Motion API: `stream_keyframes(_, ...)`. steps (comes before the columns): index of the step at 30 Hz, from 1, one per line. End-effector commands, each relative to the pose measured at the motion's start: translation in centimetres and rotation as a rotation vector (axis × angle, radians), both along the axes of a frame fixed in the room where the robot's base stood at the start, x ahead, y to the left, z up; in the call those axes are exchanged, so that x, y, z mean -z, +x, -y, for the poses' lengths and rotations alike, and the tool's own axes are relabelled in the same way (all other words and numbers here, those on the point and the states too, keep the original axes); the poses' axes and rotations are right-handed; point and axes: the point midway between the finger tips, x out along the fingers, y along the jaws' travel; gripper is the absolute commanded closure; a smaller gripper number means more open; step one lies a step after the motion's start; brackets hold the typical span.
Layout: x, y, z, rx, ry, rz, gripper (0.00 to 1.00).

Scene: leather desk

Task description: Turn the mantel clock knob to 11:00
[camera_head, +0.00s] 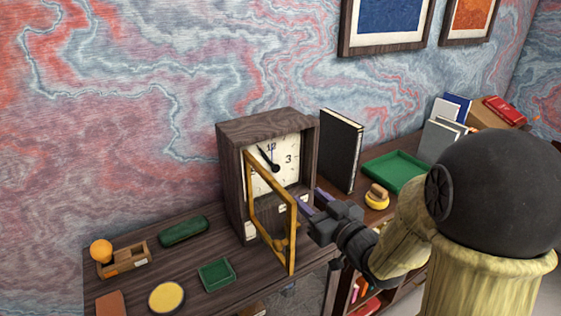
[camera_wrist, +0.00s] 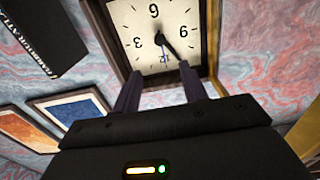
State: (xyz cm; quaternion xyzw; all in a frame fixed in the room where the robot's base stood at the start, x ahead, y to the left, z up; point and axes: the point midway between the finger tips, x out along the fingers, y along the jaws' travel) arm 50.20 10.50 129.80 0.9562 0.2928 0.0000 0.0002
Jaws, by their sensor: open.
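The mantel clock (camera_head: 230,135) is a dark wooden box with a pale square dial (camera_head: 289,148). Its yellow-framed door (camera_head: 292,240) stands open. A dark round knob sits at the dial's centre in the wrist view (camera_wrist: 159,39), where the dial appears upside down. From it a thick black hand (camera_wrist: 173,53) points near 11, and a thin bluish hand points about at 12. My gripper (camera_head: 311,200) is in front of the clock's lower right, beside the door. Its fingers (camera_wrist: 159,68) are open and empty, apart from the knob.
A black book (camera_head: 341,150) stands right of the clock, with a green tray (camera_head: 398,172) and a yellow round object (camera_head: 377,199) beyond. A green case (camera_head: 184,230), green box (camera_head: 216,275) and yellow disc (camera_head: 166,297) lie left. The open door stands close to my gripper.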

Motion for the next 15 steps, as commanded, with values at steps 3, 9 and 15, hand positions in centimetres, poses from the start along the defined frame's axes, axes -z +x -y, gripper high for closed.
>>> stream_keyframes(3, -0.2, 1.7, -1.2, -0.004, 0.000, -0.001, 0.57)
stream_keyframes(9, -0.3, 4.5, -3.1, -0.003, -0.001, -0.002, 0.57)
stream_keyframes(15, -0.3, 7.4, -5.1, -0.003, 0.000, -0.001, 0.57)
